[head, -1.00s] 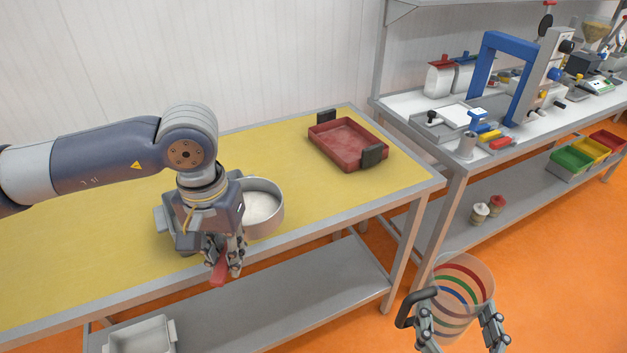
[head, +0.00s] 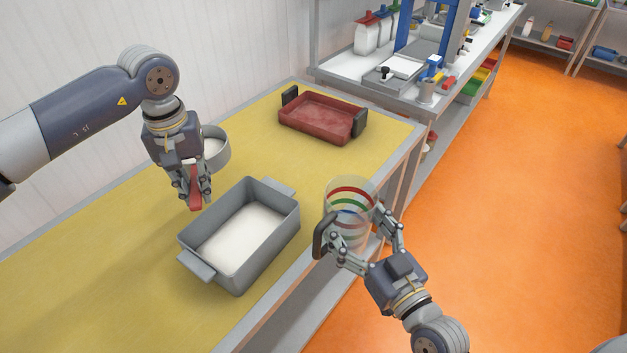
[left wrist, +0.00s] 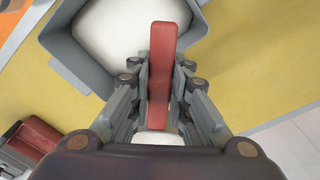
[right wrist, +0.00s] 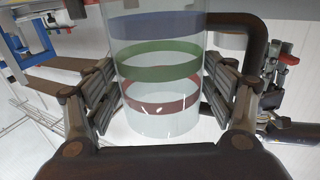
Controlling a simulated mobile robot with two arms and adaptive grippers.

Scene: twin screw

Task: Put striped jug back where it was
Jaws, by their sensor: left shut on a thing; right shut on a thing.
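The striped jug (head: 350,205) is clear, with red, green and blue bands and a dark handle (head: 322,238). My right gripper (head: 368,238) is shut around its body and holds it upright beside the table's front edge. In the right wrist view the jug (right wrist: 160,75) stands between both fingers, looking empty. My left gripper (head: 198,192) is shut on a red bar-like thing (head: 195,190), above the yellow table top.
A grey rectangular pan (head: 240,285) with white contents stands on the yellow table (head: 100,290). A round grey tin (head: 218,150) is behind my left gripper. A red tray with dark handles (head: 320,122) lies at the back right. Beyond is a cluttered workbench (head: 345,70).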

